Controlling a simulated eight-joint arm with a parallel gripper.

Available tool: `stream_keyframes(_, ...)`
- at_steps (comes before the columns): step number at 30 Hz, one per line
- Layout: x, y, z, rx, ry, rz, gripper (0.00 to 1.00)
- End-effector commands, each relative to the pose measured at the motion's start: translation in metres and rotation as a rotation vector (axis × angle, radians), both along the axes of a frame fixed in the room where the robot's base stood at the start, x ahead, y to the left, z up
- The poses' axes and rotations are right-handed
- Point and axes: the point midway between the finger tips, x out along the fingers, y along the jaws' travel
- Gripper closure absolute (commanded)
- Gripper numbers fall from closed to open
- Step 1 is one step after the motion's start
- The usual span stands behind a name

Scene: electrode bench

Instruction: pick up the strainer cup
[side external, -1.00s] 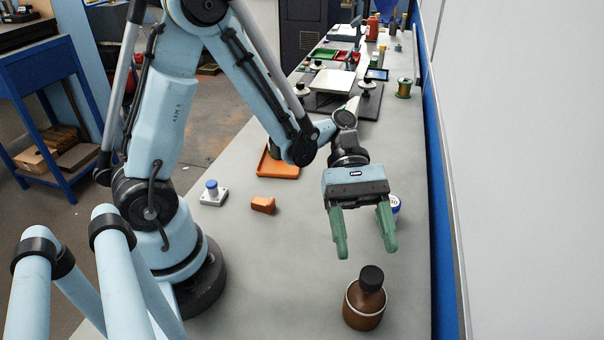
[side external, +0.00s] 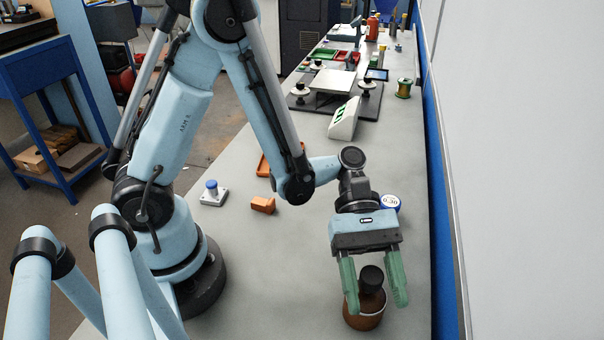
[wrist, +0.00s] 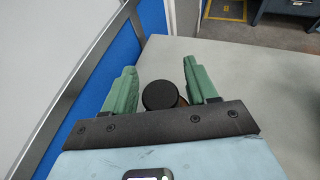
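I cannot make out a strainer cup in either view. A brown bottle with a black cap (side external: 365,320) stands upright at the near end of the bench. My gripper (side external: 377,307) is open, its green fingers pointing down on either side of the bottle's cap and upper part. In the wrist view the round black cap (wrist: 159,95) shows between the two fingers of my gripper (wrist: 160,68), with a gap to the left finger. The right finger is close to the cap; I cannot tell if it touches. Most of the bottle is hidden in the wrist view.
An orange block (side external: 263,204) and a blue-knobbed box (side external: 213,193) lie to the left. A white-green wedge-shaped device (side external: 344,118) is farther back. A blue wall panel (side external: 437,190) borders the bench's right side.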

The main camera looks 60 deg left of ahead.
Motion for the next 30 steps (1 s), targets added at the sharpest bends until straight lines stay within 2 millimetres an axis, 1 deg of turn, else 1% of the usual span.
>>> stream_keyframes(1, 0.000, 0.000, 0.000, 0.000, 0.000, 0.000, 0.51)
stream_keyframes(9, 0.000, 0.000, 0.000, 0.000, 0.000, 0.000, 0.92)
stream_keyframes(11, 0.000, 0.000, 0.000, 0.000, 0.000, 0.000, 1.00)
stream_keyframes(23, 0.000, 0.000, 0.002, -0.001, 0.000, 0.000, 1.00)
stream_keyframes(26, 0.000, 0.000, 0.004, -0.001, 0.000, 0.000, 1.00)
stream_keyframes(30, 0.000, 0.000, 0.013, -0.001, 0.000, 0.000, 1.00)
